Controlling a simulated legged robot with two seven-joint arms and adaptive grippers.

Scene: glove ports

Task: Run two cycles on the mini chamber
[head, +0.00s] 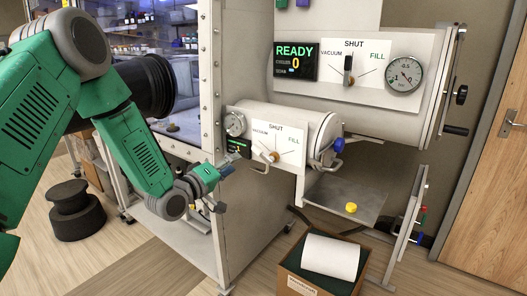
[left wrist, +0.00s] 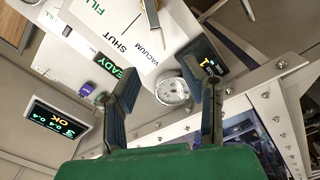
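The mini chamber (head: 300,125) is the small white cylinder below the large one. Its dial panel (head: 279,140) reads VACUUM, SHUT and FILL; it also shows upside down in the left wrist view (left wrist: 120,48). The panel's lever (head: 270,157) is small; I cannot tell its exact setting. The mini gauge (head: 235,124) shows between my fingers in the left wrist view (left wrist: 172,88). The small display (head: 237,147) beside it shows a yellow 1 (left wrist: 206,66). My left gripper (head: 224,188) is open and empty, in front of and below-left of the panel. My right gripper is out of view.
The large chamber (head: 415,105) above has a READY display (head: 295,62) with cycles 0 and a lever (head: 348,70). A framed glass cabinet stands left.

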